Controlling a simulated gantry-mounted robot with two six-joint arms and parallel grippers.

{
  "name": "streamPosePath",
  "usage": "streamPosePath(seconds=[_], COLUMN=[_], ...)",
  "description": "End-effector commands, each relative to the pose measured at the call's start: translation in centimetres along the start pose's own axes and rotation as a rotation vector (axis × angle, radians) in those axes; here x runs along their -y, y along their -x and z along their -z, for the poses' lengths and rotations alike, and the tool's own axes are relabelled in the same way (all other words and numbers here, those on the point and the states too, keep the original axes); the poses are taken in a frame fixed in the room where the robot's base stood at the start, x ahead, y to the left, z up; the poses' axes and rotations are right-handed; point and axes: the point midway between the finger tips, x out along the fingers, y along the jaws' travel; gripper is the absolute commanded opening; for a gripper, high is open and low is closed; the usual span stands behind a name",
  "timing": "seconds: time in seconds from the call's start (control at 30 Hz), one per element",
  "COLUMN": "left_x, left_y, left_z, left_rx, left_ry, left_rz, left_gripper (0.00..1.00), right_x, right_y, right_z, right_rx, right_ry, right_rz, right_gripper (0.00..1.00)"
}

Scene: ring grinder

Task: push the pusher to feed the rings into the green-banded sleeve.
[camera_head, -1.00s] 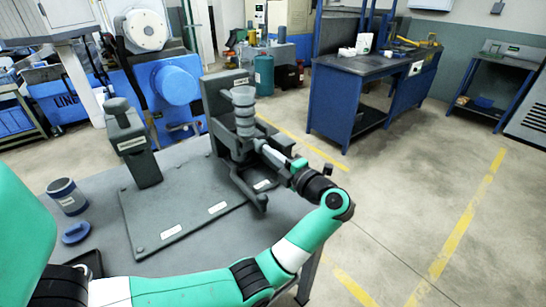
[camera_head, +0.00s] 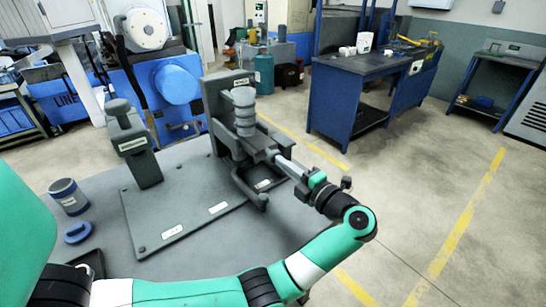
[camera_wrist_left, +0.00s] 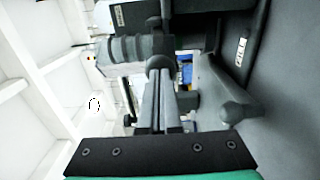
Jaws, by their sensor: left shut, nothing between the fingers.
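A stack of grey rings (camera_head: 243,112) stands upright on the dark fixture; it also shows in the left wrist view (camera_wrist_left: 125,50). A dark block at the foot of the stack (camera_head: 257,149) seems to be the pusher. My left gripper (camera_head: 277,160) is shut and empty, its tips close to that block on the right. In the left wrist view, the shut fingers (camera_wrist_left: 160,100) point at a dark rounded end (camera_wrist_left: 159,63); whether they touch it I cannot tell. I cannot make out a green-banded sleeve. My right gripper is out of view.
A blue-banded cup (camera_head: 69,199) and a blue ring-shaped piece (camera_head: 77,233) stand on the grey table's left side. A dark upright post (camera_head: 131,145) rises behind the flat labelled plate (camera_head: 180,220). A curved grey arm (camera_head: 258,197) projects below my gripper.

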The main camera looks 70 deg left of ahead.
Motion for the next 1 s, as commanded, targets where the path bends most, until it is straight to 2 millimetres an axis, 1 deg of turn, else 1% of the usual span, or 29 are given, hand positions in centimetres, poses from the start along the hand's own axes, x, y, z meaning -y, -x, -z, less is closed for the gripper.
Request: streamPosePath(seconds=[0.13, 0.47, 1.0], left_x=[0.0, 0.0, 0.1], left_y=[0.8, 1.0, 5.2], left_z=[0.0, 0.0, -0.1], left_rx=[-0.001, 0.000, 0.002], left_ry=[0.000, 0.000, 0.001], left_rz=[-0.001, 0.000, 0.000], left_gripper=[0.00, 0.00, 0.00], right_x=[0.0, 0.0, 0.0], right_y=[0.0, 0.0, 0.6], right_z=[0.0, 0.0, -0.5], right_rx=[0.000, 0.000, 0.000], right_ry=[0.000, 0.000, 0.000], right_rz=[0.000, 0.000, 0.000], right_gripper=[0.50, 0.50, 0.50])
